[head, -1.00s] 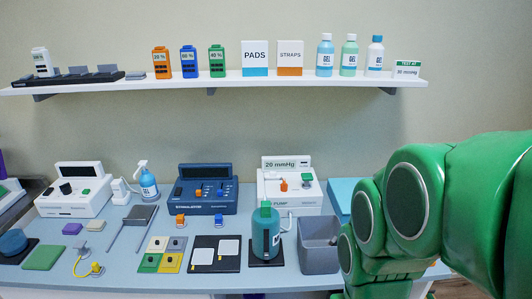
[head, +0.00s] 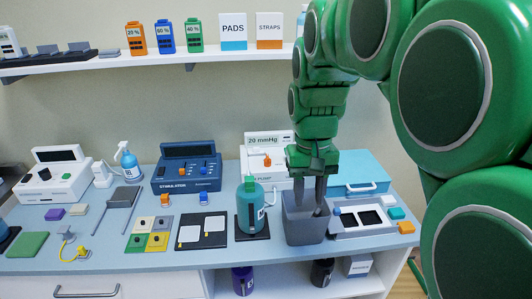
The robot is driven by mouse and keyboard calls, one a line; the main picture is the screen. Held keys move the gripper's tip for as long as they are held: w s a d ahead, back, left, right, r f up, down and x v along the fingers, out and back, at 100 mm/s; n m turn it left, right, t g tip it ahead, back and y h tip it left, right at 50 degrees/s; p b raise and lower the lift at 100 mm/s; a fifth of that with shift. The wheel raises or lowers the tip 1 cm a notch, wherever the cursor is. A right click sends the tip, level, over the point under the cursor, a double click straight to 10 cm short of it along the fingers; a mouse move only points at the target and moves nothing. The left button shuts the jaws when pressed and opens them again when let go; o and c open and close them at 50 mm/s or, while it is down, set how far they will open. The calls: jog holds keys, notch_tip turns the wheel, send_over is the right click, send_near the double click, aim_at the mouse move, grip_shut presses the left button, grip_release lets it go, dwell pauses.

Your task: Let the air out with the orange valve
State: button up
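The white pump (head: 249,150) stands at the back of the bench, with a sign above it reading 20 mmHg. Its small orange valve (head: 267,160) shows on the front face, left of my arm. My gripper (head: 309,208) points down over the grey bin (head: 305,231), right of the valve and nearer to me. Its two fingers are apart with nothing seen between them. My gripper and wrist cover the right part of the pump.
A teal bottle (head: 250,212) with a green top stands on a dark pad just in front of the pump, left of the bin. A blue stimulator (head: 187,168) is to the left. A blue case (head: 358,170) and a grey tray (head: 347,231) are to the right.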

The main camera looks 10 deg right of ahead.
jog(key=w+a, duration=0.2)
jog(key=w, duration=1.8)
jog(key=t, duration=0.1)
send_over(268, 161)
jog(key=f, duration=0.6)
jog(key=shift+w+d+f, duration=0.2)
jog(key=shift+f, duration=0.2)
jog(key=shift+w+a+f, duration=0.15)
jog(key=shift+w+f, duration=0.4)
jog(key=shift+w, duration=0.15)
jog(key=shift+f, duration=0.15)
jog(key=shift+f, duration=3.7)
grip_shut()
